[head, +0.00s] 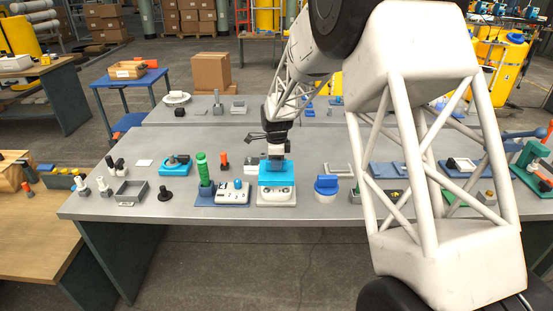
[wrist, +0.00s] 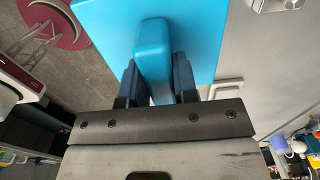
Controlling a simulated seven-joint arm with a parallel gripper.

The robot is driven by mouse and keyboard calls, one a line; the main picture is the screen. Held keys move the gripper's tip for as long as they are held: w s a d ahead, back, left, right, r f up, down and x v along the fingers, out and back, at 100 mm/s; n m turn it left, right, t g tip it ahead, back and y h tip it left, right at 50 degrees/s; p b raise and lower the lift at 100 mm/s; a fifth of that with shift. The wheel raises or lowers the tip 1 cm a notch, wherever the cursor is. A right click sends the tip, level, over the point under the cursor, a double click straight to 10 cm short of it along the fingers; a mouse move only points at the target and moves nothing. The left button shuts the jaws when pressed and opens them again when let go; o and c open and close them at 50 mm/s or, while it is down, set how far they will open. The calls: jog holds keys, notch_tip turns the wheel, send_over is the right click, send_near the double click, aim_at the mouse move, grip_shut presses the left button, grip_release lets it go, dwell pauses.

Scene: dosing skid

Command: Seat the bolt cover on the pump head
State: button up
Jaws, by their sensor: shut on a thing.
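The bolt cover (head: 276,174) is a bright blue block in the head view, near the front middle of the table. It also fills the top of the wrist view as a blue plate (wrist: 205,35) with a raised rib. My gripper (head: 276,157) is shut on that rib, with one dark finger on each side in the wrist view (wrist: 156,82). The pump head (head: 277,198) is a pale block with round features on its front, directly below the cover. I cannot tell whether the cover touches it. The pump head's top is hidden by the cover.
A grey-blue base with a green-capped cylinder (head: 202,166) and a white block stands close on the left. A blue-topped round part (head: 326,185) stands close on the right. The grey table (head: 120,211) has several other small parts along it and a clear front strip.

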aim_at(276, 173)
jog(key=shift+f, duration=1.6)
jog(key=shift+f, duration=1.1)
dwell(1.1)
jog(key=o, duration=1.1)
jog(key=shift+c, duration=0.2)
jog(key=shift+r, duration=3.9)
